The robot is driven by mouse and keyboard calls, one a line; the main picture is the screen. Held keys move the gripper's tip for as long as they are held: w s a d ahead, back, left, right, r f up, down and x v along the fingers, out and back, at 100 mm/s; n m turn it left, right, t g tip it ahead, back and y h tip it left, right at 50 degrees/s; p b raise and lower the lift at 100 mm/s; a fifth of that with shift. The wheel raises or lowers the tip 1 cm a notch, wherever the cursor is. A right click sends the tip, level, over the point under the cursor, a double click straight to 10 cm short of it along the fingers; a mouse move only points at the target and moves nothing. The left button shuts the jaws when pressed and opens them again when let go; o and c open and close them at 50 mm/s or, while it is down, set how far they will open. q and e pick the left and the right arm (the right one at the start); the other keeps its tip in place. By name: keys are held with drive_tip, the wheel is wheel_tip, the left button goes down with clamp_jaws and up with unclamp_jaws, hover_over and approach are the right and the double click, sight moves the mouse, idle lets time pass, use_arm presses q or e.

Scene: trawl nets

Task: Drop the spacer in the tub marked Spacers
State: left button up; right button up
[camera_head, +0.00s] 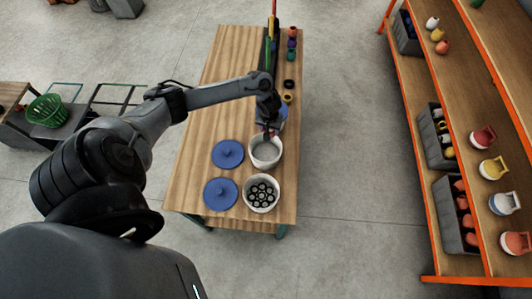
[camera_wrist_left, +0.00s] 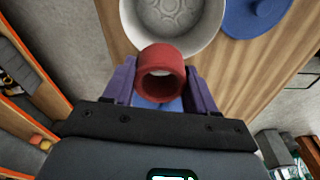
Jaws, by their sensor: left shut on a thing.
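My left gripper (camera_head: 270,132) is over the rear edge of a white tub (camera_head: 279,152) on the wooden table. In the left wrist view its purple fingers (camera_wrist_left: 160,90) are shut on a red ring-shaped spacer (camera_wrist_left: 163,58). The spacer is held in front of the rim of a white tub (camera_wrist_left: 130,20), whose grey inside shows a ring pattern on its floor. A second white tub (camera_head: 277,199), nearer the front edge, holds several dark round pieces. I cannot read a label on either tub. My right gripper is not in view.
Two blue lids, one (camera_head: 228,154) beside each tub with the other (camera_head: 220,193) in front, lie on the table (camera_head: 205,115). Small coloured rings (camera_head: 289,84) stand along the right edge near a dark rack. Orange-framed shelves (camera_head: 408,100) stand to the right.

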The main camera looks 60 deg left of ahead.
use_arm(q)
drive_tip(key=shift+s+a+f, duration=0.1)
drive_tip(key=shift+s+f, duration=0.3)
drive_tip(key=shift+s, duration=0.2)
drive_tip(key=shift+s+f, duration=0.35)
drive_tip(key=shift+s, duration=0.2)
drive_tip(key=shift+s+f, duration=0.3)
drive_tip(key=shift+f, duration=0.1)
wheel_tip(320, 180, down, 6)
drive_tip(key=b, duration=0.7)
drive_tip(key=shift+r+b, duration=0.1)
drive_tip(key=shift+b, duration=0.2)
drive_tip(key=o, duration=1.1)
drive_tip(key=shift+r, duration=0.15)
drive_tip(key=shift+s+d+r+p, duration=0.2)
drive_tip(key=shift+r+p, duration=0.2)
drive_tip(key=shift+r, duration=1.35)
drive_tip(key=shift+s+d+r+p, duration=0.15)
drive_tip(key=shift+r+p, duration=0.25)
drive_tip(key=shift+r, duration=1.4)
drive_tip(key=shift+s+d+r+p, duration=0.15)
drive_tip(key=shift+r+p, duration=0.25)
drive_tip(key=shift+r, duration=1.35)
